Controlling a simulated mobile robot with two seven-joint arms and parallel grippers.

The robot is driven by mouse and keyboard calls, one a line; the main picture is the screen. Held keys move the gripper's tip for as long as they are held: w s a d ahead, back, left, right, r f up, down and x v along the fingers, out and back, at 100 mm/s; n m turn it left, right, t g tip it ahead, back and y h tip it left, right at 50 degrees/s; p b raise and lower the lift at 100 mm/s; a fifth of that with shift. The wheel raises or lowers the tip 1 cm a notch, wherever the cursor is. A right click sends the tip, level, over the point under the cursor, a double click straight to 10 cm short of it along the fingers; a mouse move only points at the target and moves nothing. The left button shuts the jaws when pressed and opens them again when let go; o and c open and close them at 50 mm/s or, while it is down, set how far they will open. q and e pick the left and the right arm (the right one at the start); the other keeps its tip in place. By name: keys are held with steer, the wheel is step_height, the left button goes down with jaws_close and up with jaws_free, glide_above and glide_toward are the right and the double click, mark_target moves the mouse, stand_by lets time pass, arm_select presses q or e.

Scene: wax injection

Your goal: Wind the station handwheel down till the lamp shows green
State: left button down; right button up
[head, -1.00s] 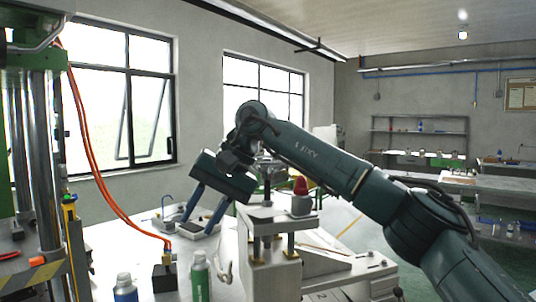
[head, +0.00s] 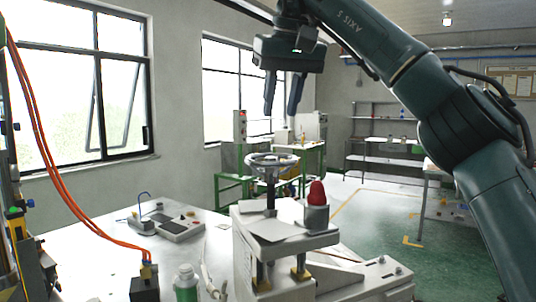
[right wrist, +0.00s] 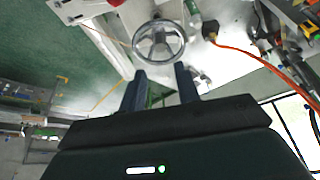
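The handwheel (head: 272,161) is a grey spoked ring on a dark upright screw, on top of the press-like station (head: 275,243) in the head view. A red dome lamp (head: 317,193) sits on a grey cylinder right of the screw; it shows red, no green. My right gripper (head: 281,110) is raised above the wheel, fingers pointing down, spread apart and empty. In the right wrist view, the handwheel (right wrist: 159,42) lies just beyond the open fingertips (right wrist: 160,72), not touching. My left gripper is not in view.
Left of the station, the pale bench holds a green bottle (head: 186,285), a black block (head: 144,288) with orange hoses, and a grey device (head: 180,227). Green-framed equipment stands behind by the window. Open floor (head: 385,215) lies at the right.

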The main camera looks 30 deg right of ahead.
mark_target(272, 157)
steer(key=x, duration=1.1)
steer(key=shift+f, duration=0.15)
steer(key=shift+c, duration=0.5)
jaws_close()
